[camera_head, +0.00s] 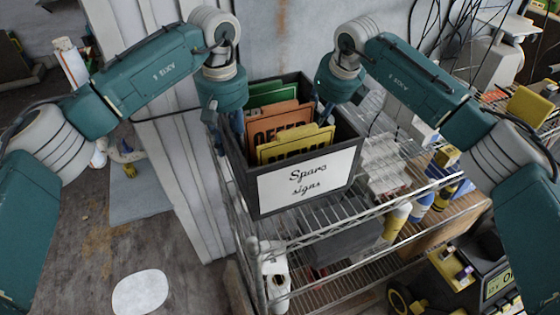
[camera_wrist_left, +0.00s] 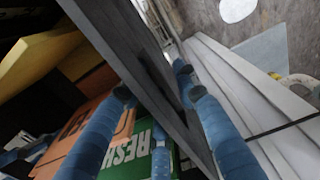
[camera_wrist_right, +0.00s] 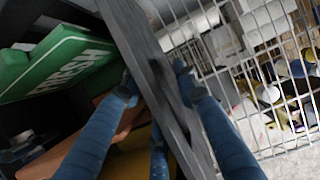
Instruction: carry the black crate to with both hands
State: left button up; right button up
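The black crate (camera_head: 352,152) is in the middle of the head view, with a white "Spare signs" label on its front and green, orange and yellow signs inside. It is at the left end of the wire rack; I cannot tell whether its base touches the shelf. My left gripper (camera_head: 229,128) is at its left wall, and the wall (camera_wrist_left: 150,75) lies between its blue fingers in the left wrist view. My right gripper (camera_head: 327,108) is at the right wall, and the wall (camera_wrist_right: 150,75) lies between its fingers. Both look closed against the walls.
The wire rack (camera_head: 400,205) holds bottles and boxes right of and below the crate. A white bottle (camera_head: 277,280) stands at its lower left. A pale wall panel (camera_head: 175,150) is close on the left. The floor (camera_head: 80,240) at the front left is mostly clear.

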pick_arm(q)
notch_tip(320, 180, up, 12)
jog(key=shift+f, duration=0.1)
pick_arm(e)
jog(key=v, duration=1.2)
pick_arm(q)
jog(key=shift+s, duration=0.1)
pick_arm(e)
jog(key=shift+f, duration=0.15)
